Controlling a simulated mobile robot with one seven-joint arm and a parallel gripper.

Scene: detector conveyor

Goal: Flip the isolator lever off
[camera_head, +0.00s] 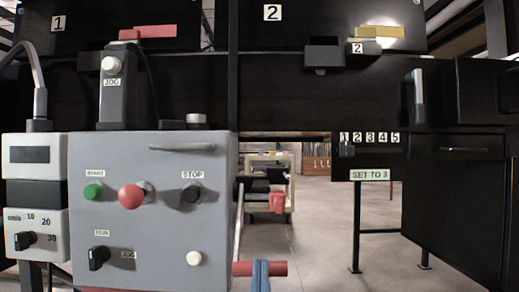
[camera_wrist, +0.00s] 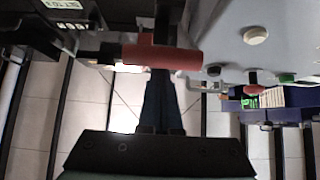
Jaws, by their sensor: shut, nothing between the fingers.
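The isolator lever shows as a red crossbar grip (camera_head: 272,268) low at the right side of the grey control box (camera_head: 150,220). A thin grey arm runs up from near it along the box's side. In the wrist view the red grip (camera_wrist: 185,57) lies across the upper middle. My gripper (camera_head: 260,270) has blue fingers shut together, empty, in front of the grip in the head view. In the wrist view my gripper (camera_wrist: 160,80) points up at the grip, overlapping its lower edge; I cannot tell if they touch.
The box front carries a green start button (camera_head: 93,192), a red mushroom button (camera_head: 131,196), a black stop knob (camera_head: 190,193) and a selector (camera_head: 98,258). A numbered slider panel (camera_head: 368,140) stands right. Open floor (camera_head: 315,235) lies between, with a trolley (camera_head: 270,165) behind.

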